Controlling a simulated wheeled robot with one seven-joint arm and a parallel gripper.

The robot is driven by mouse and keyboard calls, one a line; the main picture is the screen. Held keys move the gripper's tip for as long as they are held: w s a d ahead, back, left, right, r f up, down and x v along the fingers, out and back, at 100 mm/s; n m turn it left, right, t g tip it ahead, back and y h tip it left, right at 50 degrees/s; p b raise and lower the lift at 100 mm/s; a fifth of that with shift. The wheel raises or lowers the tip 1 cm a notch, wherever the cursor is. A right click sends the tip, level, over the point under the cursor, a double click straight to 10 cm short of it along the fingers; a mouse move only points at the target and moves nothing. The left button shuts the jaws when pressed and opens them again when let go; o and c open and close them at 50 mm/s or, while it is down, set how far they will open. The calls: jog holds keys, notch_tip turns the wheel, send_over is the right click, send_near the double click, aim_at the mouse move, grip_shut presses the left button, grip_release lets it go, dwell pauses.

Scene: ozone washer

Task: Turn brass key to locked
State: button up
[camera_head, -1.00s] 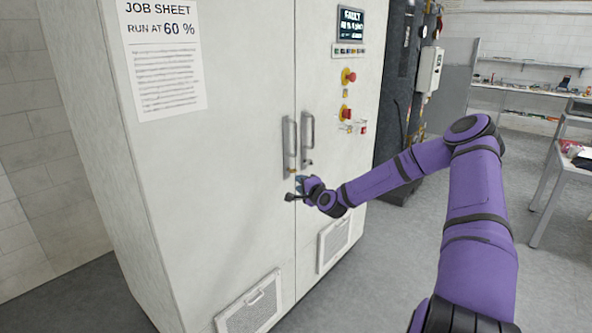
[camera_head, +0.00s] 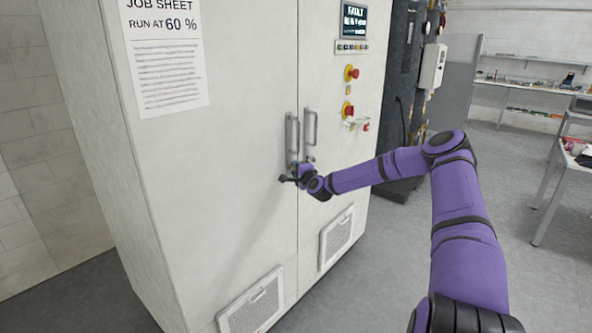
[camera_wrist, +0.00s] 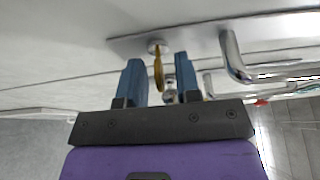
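The brass key (camera_wrist: 158,72) shows in the wrist view, standing out from a round lock (camera_wrist: 157,46) on a metal handle plate of the cabinet door. My gripper (camera_wrist: 158,75) is open, with one blue finger on each side of the key. In the head view my gripper (camera_head: 294,172) is at the lower end of the door handles and hides the key.
Two upright door handles (camera_head: 310,128) stand just above my gripper. In the wrist view a bent handle (camera_wrist: 234,58) juts out right of the fingers. Red push buttons (camera_head: 351,73) and a display sit higher on the right door.

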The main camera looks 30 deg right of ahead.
jog(key=shift+w, duration=0.3)
grip_shut()
